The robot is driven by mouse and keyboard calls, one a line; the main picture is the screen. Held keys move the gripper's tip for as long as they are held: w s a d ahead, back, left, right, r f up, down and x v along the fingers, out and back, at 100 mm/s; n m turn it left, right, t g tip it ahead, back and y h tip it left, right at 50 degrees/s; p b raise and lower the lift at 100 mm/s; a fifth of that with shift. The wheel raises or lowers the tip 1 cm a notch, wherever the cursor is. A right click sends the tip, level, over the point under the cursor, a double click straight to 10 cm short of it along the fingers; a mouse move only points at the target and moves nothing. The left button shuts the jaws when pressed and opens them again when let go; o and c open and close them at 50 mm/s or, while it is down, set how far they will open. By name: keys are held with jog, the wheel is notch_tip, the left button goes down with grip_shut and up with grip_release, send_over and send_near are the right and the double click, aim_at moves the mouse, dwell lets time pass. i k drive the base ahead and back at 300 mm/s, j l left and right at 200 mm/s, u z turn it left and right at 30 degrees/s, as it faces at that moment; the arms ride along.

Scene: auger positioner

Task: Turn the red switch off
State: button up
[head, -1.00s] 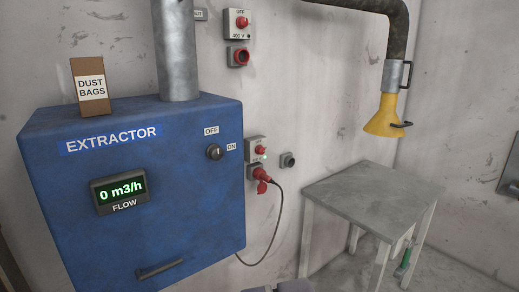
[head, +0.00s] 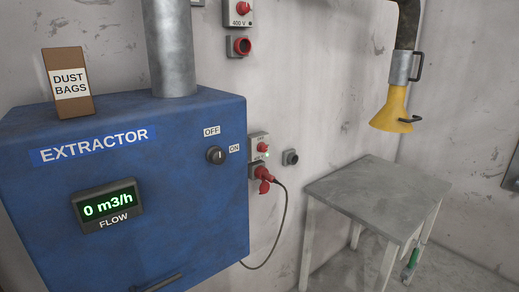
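A second red switch (head: 243,8) is on a box marked 400 V higher on the wall, partly cut off by the top edge. A black knob (head: 216,155) on the extractor has OFF and ON labels. I cannot tell the switches' positions for certain. My gripper is not in view.
The blue extractor (head: 190,215) fills the left, with a dust bags box (head: 68,82) and a metal pipe on top. Its display reads 0 m3/h. A grey table (head: 375,195) stands right, its top bare. A yellow hood (head: 392,108) hangs above it.

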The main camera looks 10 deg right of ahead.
aim_at(262, 147)
jog(key=i+l+z, duration=0.65)
jog(key=l, duration=0.2)
